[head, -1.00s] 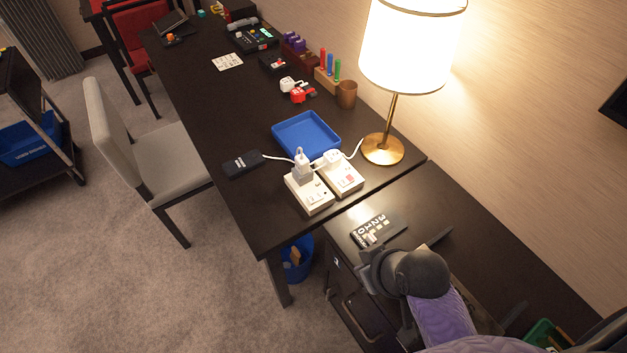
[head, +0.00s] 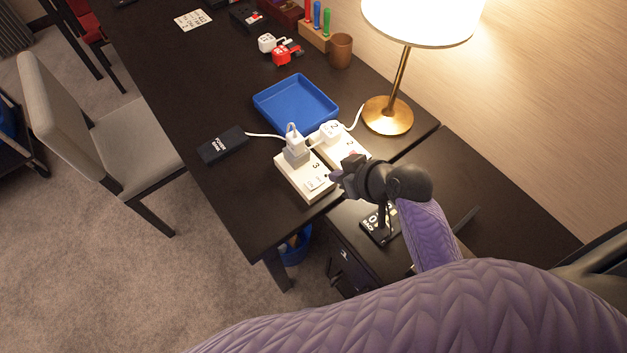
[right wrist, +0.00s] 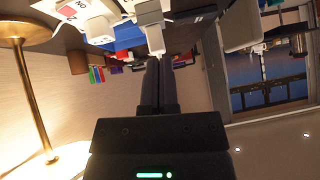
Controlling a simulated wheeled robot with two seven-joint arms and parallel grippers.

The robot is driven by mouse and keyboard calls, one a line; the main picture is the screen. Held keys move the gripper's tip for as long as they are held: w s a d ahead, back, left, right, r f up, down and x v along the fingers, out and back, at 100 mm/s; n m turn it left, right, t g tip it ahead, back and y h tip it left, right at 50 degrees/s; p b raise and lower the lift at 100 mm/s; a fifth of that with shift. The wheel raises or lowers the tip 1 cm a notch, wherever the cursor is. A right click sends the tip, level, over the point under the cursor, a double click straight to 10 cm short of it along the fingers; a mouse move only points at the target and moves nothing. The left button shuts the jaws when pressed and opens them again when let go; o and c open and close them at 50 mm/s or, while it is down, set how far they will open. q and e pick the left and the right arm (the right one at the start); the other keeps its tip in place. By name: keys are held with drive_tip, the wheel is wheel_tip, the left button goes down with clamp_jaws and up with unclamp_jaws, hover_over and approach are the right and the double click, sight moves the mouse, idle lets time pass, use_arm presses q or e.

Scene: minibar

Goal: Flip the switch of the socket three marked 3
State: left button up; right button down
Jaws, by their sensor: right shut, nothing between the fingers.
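Socket three (head: 292,184) is the left white block on the desk corner in the head view, marked 3. Its small switch (head: 318,183) sits at the near right end. A grey-and-white plug (head: 296,147) stands in its far part; it also shows in the right wrist view (right wrist: 150,20). Socket two (head: 352,152) stands beside it, with a white plug in it. My right gripper (head: 337,175) is shut and empty, just right of the switch; contact cannot be told. Its fingers (right wrist: 158,85) are together in the right wrist view. My left gripper is out of view.
A blue tray (head: 297,100) lies beyond the sockets and a brass lamp (head: 388,115) stands behind right. A black power bank (head: 221,145) with a white cable lies left. A dark lettered card (head: 378,228) lies on the lower cabinet beneath my right arm.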

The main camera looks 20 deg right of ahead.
drive_tip(key=b, duration=0.4)
hover_over(307, 183)
drive_tip(key=s+d, duration=0.1)
drive_tip(key=s, duration=0.1)
drive_tip(key=f, duration=0.7)
drive_tip(key=shift+w+d, duration=0.15)
drive_tip(key=shift+w, duration=0.1)
wheel_tip(307, 183, down, 2)
drive_tip(key=shift+s+f+b, duration=0.15)
drive_tip(key=shift+f+b, duration=0.1)
drive_tip(key=shift+b, duration=0.4)
drive_tip(key=shift+f, duration=0.35)
drive_tip(key=shift+s+a+f, duration=0.1)
drive_tip(key=shift+a+f, duration=0.15)
drive_tip(key=shift+w+d+r, duration=0.15)
drive_tip(key=shift+d, duration=0.2)
drive_tip(key=shift+w+d+r, duration=0.15)
drive_tip(key=shift+d, duration=0.2)
